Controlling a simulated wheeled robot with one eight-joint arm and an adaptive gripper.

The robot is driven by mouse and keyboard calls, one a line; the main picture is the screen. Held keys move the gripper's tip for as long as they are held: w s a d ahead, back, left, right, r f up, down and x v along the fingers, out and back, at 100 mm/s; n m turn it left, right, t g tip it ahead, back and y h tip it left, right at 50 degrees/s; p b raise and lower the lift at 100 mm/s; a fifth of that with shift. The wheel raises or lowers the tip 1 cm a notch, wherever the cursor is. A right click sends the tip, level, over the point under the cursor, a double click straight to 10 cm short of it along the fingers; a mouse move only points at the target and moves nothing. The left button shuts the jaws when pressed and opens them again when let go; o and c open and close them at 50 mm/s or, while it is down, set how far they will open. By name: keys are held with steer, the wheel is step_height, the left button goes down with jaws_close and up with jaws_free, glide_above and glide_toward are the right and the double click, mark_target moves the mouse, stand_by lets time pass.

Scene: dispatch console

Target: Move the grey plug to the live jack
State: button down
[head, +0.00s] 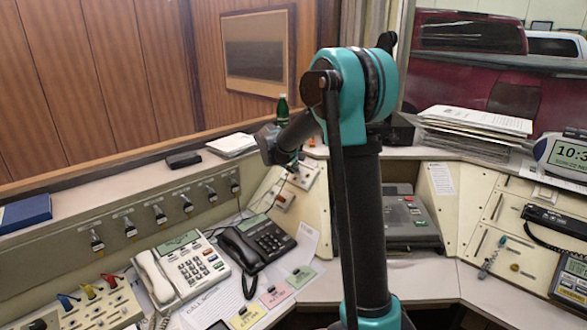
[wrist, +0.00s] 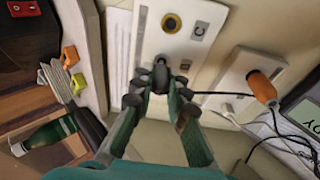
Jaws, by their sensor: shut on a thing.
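My gripper (wrist: 160,92) is shut on the dark grey plug (wrist: 161,74). In the wrist view the plug's tip points up the picture toward a dark round jack (wrist: 171,23) on a white plate (wrist: 152,42) marked C. A gap shows between plug and jack. A black cord runs right from near the fingertips. A second plate (wrist: 236,78) to the right bears an orange plug (wrist: 262,88). I cannot tell from a lamp which jack is live. In the head view my gripper (head: 292,165) is small at the back corner panel, and the plug is not clear there.
A green bottle (head: 282,110) stands on the ledge behind my gripper. A white phone (head: 183,268) and a black phone (head: 256,243) sit on the desk to the left. A grey machine (head: 411,215) stands right of my arm. Papers (head: 475,122) are stacked at the back right.

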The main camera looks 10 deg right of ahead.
steer(key=shift+w+d+f, duration=0.25)
steer(key=shift+d+f, duration=0.1)
steer(key=shift+f, duration=0.1)
stand_by(1.4)
steer(key=c, duration=1)
jaws_free()
steer(key=shift+o, duration=0.2)
steer(key=w+a+v, duration=0.1)
steer(key=v, duration=0.5)
steer(key=shift+s+a+r, duration=0.2)
steer(key=shift+r, duration=0.2)
steer(key=s+d+f+m+g+y, duration=0.1)
steer(key=s+f, duration=0.5)
steer(key=s, duration=0.7)
steer(key=s+d+f+m+g+y, duration=0.1)
steer(key=s+f, duration=0.5)
steer(key=s, duration=0.7)
steer(key=s+d+f+m+g+y, duration=0.1)
steer(key=s+d+f+m+y, duration=0.2)
steer(key=s, duration=1)
steer(key=shift+s+d+f+m, duration=0.15)
steer(key=shift+d+f+m, duration=0.25)
steer(key=shift+f+m, duration=0.35)
steer(key=shift+s+d+f+m, duration=0.2)
steer(key=shift+d+f+m, duration=0.25)
steer(key=shift+f+m, duration=0.3)
